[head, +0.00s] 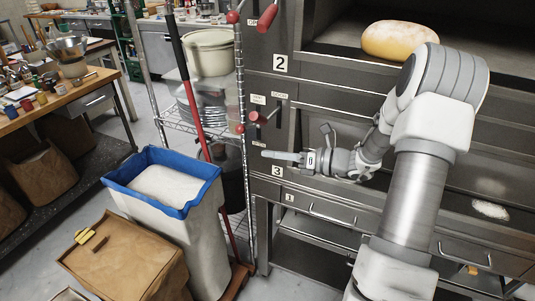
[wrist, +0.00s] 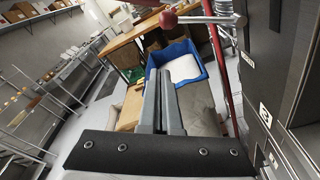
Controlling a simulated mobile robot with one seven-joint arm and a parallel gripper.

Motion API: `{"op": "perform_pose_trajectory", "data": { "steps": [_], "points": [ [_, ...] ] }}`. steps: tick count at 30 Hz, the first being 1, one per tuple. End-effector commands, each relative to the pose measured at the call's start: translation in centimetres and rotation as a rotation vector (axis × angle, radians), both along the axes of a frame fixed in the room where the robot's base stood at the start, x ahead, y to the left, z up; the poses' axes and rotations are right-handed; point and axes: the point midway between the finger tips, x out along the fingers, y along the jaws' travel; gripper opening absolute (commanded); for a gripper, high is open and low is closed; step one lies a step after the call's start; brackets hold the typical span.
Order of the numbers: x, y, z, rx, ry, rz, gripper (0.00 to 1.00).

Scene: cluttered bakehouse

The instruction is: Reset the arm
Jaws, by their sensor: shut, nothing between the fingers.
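My arm reaches up at the right of the head view and bends left, in front of the deck oven (head: 350,95). My gripper (head: 268,154) points left across the oven front, close to a red-knobbed handle (head: 262,116). Its fingers are together with nothing between them. In the wrist view the closed fingers of my gripper (wrist: 160,85) point toward the blue-rimmed bin (wrist: 185,50), which lies beyond them. A red-knobbed oven lever (wrist: 168,19) crosses the top of the wrist view, near the fingertips. I cannot tell whether they touch.
A round loaf (head: 400,40) sits in the upper oven deck. The blue-rimmed bin (head: 118,181) holds white material, with a red-handled tool (head: 187,85) beside it. A brown sack (head: 125,262) stands in front. A wire rack (head: 175,119) and a cluttered wooden table (head: 85,88) are at left.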

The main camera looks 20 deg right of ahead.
Motion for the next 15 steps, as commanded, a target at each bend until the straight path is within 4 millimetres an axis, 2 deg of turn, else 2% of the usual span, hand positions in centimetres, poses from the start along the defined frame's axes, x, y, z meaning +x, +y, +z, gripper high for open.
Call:
{"op": "perform_pose_trajectory", "data": {
  "steps": [11,15],
  "points": [
    [0.0,0.3,0.1,-0.007,-0.003,0.008,0.00],
    [-1.0,2.7,1.0,-0.095,-0.033,0.097,0.00]
  ]
}}
